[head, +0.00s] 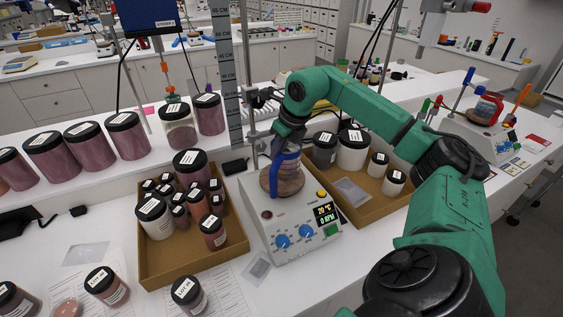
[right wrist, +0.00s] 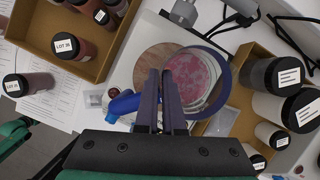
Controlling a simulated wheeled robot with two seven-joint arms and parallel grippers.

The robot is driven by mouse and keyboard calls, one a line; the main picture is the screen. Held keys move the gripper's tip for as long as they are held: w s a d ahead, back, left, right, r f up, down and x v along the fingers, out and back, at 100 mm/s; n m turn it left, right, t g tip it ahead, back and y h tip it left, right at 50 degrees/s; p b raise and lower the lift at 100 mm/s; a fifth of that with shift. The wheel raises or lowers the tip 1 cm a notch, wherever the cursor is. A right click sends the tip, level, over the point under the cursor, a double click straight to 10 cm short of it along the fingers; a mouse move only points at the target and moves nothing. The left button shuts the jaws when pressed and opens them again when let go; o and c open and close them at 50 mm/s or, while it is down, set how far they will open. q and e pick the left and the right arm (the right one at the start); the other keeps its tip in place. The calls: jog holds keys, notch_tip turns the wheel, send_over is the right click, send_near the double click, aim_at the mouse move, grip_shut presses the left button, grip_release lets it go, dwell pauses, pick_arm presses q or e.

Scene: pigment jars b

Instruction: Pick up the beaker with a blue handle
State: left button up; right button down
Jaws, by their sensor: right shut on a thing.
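The beaker with a blue handle (head: 286,163) is at the hotplate stirrer (head: 292,225) in the head view, above its round brownish plate. In the right wrist view the beaker (right wrist: 203,82) has a dark blue band at its rim and pink, mottled contents. Its blue handle shows at the left of the fingers. My right gripper (head: 287,132) reaches down over it, and its fingers (right wrist: 168,78) are closed together on it. I cannot tell whether its base touches the plate, which shows partly uncovered beside it.
A cardboard tray of dark-lidded jars (head: 150,270) stands left of the stirrer. Another tray with jars (head: 385,208) stands at its right. Large pigment jars (head: 127,136) line the raised shelf behind. A metal stand (head: 248,80) rises close behind the stirrer.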

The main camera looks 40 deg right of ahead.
dwell(0.7)
jog(key=shift+r, duration=0.35)
notch_tip(320, 180, up, 19)
jog(key=p, duration=0.4)
notch_tip(320, 180, down, 18)
jog(key=a+b, duration=0.2)
jog(key=b, duration=0.1)
jog(key=shift+s+f+b, duration=0.25)
jog(key=shift+b, duration=0.05)
jog(key=shift+f+b, duration=0.4)
jog(key=shift+f, duration=0.15)
